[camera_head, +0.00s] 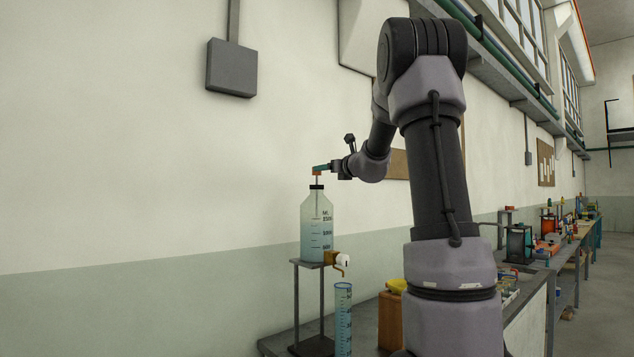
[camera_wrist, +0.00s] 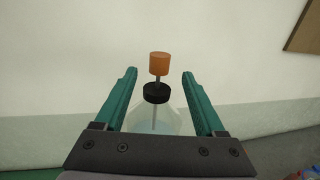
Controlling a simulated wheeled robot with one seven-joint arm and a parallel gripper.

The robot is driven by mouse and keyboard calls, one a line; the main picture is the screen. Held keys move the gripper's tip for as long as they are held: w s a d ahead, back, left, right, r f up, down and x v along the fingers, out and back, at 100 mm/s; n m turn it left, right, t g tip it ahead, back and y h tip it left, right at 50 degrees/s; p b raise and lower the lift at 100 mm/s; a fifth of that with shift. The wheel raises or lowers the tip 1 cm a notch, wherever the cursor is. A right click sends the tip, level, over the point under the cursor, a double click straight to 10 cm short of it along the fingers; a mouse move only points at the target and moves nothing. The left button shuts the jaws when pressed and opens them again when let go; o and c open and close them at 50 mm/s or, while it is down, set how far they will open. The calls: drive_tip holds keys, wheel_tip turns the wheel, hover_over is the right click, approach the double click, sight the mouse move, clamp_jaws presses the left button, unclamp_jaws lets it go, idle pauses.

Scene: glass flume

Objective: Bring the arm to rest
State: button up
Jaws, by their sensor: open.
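My gripper (camera_wrist: 160,88) is open in the wrist view, with one green finger on each side. Between and beyond the fingers is an orange knob (camera_wrist: 159,63) on a thin rod. The rod passes through a black cap (camera_wrist: 157,93) on a clear bottle (camera_wrist: 172,123); no finger visibly touches the knob. In the head view my gripper (camera_head: 320,168) is at the top of the rod, above the bottle (camera_head: 316,225) with blue liquid and scale marks. My arm reaches leftward and is raised. The far finger is hard to make out in the head view.
The bottle stands on a metal stand (camera_head: 324,309) with a brass and white tap (camera_head: 340,260). A graduated cylinder (camera_head: 343,318) stands below the tap. An orange-brown box (camera_head: 390,320) with a yellow top is to the right. Benches with equipment line the wall.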

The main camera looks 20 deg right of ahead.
drive_tip(key=shift+a, duration=0.1)
drive_tip(key=s+a+f+n+g+y, duration=0.2)
drive_tip(key=s+a+f+n+g, duration=0.1)
drive_tip(key=s+a+n, duration=0.65)
drive_tip(key=s+a+f+n+g+y, duration=0.2)
drive_tip(key=s+a+n+g+y, duration=0.15)
drive_tip(key=s+a+n, duration=0.6)
drive_tip(key=s+d+f+n+g+h, duration=0.2)
drive_tip(key=s+f+n, duration=0.3)
drive_tip(key=s, duration=0.5)
drive_tip(key=s+d+f+n+g+h, duration=0.1)
drive_tip(key=s+f+n+h, duration=0.3)
drive_tip(key=s, duration=0.7)
wheel_tip(320, 180, down, 4)
drive_tip(key=shift+s+d+r+n+g, duration=0.2)
drive_tip(key=shift+d+n+g, duration=0.25)
drive_tip(key=shift+n, duration=0.65)
drive_tip(key=shift+w+a, duration=0.1)
